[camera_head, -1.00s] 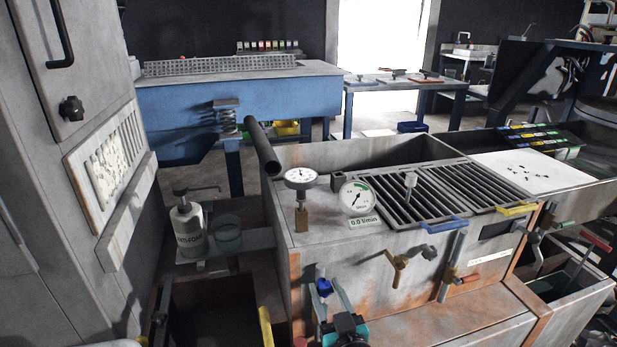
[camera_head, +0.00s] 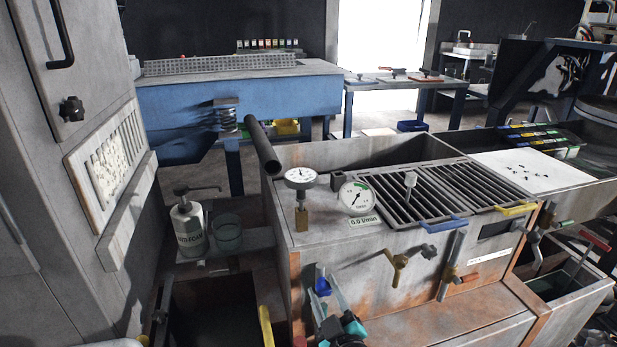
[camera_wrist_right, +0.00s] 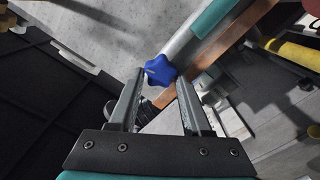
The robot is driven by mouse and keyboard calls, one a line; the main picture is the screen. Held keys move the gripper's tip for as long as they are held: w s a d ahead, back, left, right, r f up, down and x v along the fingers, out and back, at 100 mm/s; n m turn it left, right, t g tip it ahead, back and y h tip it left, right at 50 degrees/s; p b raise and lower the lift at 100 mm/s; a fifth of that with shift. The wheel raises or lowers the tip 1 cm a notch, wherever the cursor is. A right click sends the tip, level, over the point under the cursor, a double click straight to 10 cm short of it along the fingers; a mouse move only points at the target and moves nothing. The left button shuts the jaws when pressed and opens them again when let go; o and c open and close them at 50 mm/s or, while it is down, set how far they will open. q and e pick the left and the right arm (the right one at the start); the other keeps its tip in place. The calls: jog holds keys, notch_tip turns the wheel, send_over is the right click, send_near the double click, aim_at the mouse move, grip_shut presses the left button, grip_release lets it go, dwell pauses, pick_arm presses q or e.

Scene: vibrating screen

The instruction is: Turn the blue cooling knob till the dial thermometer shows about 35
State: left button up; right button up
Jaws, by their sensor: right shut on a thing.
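The blue cooling knob (camera_head: 323,287) is on the front left of the grey metal tank. My right gripper (camera_head: 326,288) reaches it from below in the head view. In the right wrist view, the star-shaped blue knob (camera_wrist_right: 160,70) sits between the two fingertips, and the gripper (camera_wrist_right: 159,78) is shut on it. The dial thermometer (camera_head: 300,176) stands on a brass stem on the tank top, with a white face; its needle points roughly upward, but its numbers are too small to read. My left gripper is not in view.
A second round gauge (camera_head: 356,197) stands right of the thermometer, above a 0.0 l/min label (camera_head: 365,222). A brass valve handle (camera_head: 399,262) is on the tank front, right of the knob. An anti-foam bottle (camera_head: 188,225) and a glass beaker (camera_head: 227,233) stand at left.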

dwell(0.5)
jog(key=o, duration=0.9)
jog(key=shift+c, duration=0.2)
jog(key=shift+p+v, duration=0.65)
jog(key=shift+v, duration=0.25)
jog(key=shift+p+v, duration=0.9)
jog(key=shift+v, duration=0.75)
jog(key=shift+s+d, duration=0.15)
jog(key=shift+s, duration=0.3)
